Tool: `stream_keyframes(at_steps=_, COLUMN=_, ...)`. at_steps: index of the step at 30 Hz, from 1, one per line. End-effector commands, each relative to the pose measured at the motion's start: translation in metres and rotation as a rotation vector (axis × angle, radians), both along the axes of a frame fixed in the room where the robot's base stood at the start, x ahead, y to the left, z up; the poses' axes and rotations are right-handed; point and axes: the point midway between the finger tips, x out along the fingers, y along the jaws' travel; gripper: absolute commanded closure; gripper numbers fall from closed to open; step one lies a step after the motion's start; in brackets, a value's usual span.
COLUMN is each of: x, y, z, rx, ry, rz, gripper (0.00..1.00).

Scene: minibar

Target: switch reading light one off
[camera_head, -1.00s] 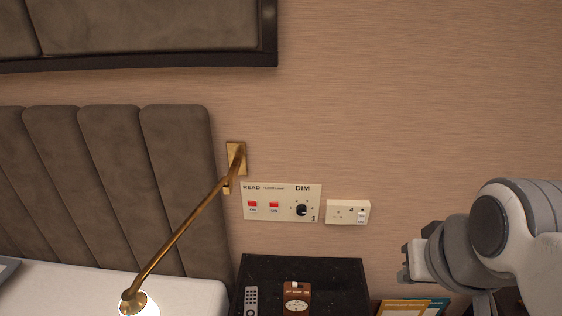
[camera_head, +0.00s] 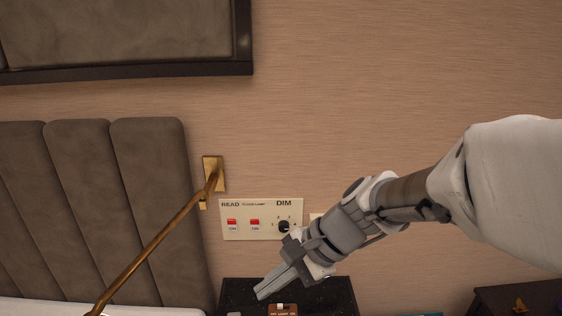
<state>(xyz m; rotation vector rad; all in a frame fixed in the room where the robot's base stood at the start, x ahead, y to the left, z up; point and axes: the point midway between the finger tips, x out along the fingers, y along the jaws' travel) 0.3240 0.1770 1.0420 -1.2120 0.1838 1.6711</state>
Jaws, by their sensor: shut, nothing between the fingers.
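A cream switch panel (camera_head: 262,207) is on the wall above the nightstand, marked READ and DIM. Under READ are two red-topped rocker switches, the left switch (camera_head: 232,226) and the right switch (camera_head: 255,225). A black dimmer knob (camera_head: 284,226) is at the right, partly covered by my gripper. The brass reading light arm (camera_head: 150,246) runs from its wall plate (camera_head: 213,173) down left; its lamp head is out of view. My gripper (camera_head: 262,293) is shut and empty, in front of the panel's lower right, with its fingertips pointing down left, below the switches in the picture.
A black nightstand (camera_head: 235,289) is below the panel, with a brown box (camera_head: 284,310) at its front. The padded headboard (camera_head: 149,200) and the white bed edge (camera_head: 45,306) are at left. The upper right wall is clear.

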Motion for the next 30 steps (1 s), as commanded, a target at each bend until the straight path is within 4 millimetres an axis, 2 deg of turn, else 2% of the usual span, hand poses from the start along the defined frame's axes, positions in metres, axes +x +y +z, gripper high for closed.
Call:
stream_keyframes(at_steps=1, x=0.008, y=0.01, z=-0.014, rx=0.056, ry=0.069, rz=-0.05, gripper=1.0)
stream_keyframes(at_steps=6, x=0.035, y=0.045, z=-0.035, rx=0.25, ry=0.305, rz=-0.237, gripper=1.0)
stream_keyframes(at_steps=15, x=0.098, y=0.087, z=-0.073, rx=0.594, ry=0.762, rz=-0.572, gripper=1.0)
stream_keyframes(at_steps=22, x=0.156, y=0.097, z=-0.109, rx=0.862, ry=1.141, rz=-0.828, gripper=1.0)
stream_keyframes(at_steps=30, x=0.223, y=0.084, z=-0.167, rx=1.171, ry=1.578, rz=-1.1, gripper=1.0)
